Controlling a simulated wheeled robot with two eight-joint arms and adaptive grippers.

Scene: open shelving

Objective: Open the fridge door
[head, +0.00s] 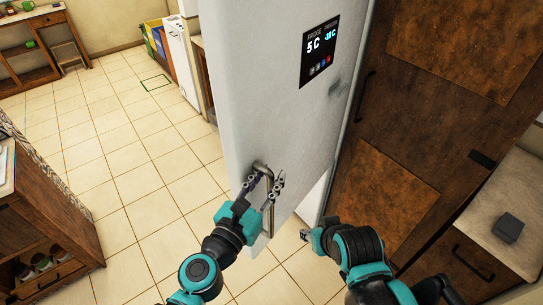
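The fridge door (265,95) is a tall pale grey panel in the middle of the head view, with a black display (320,50) reading 5 C. A metal bar handle (269,218) stands out from its lower part. My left gripper (267,181) is at the handle's upper end, with one finger on each side of the bar. I cannot tell whether the fingers press on it. My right gripper (306,234) is low, right of the handle, partly hidden by its own arm and apart from the door. A bright white strip (313,201) shows beside the door's lower right edge; whether the door is ajar is unclear.
A tall brown wooden cabinet (450,95) stands close on the right, beside a counter (490,220) with a dark box (509,227). A wooden unit (45,220) is at the left. Tiled floor (110,150) between it and the fridge is clear. Coloured bins (157,42) stand farther back.

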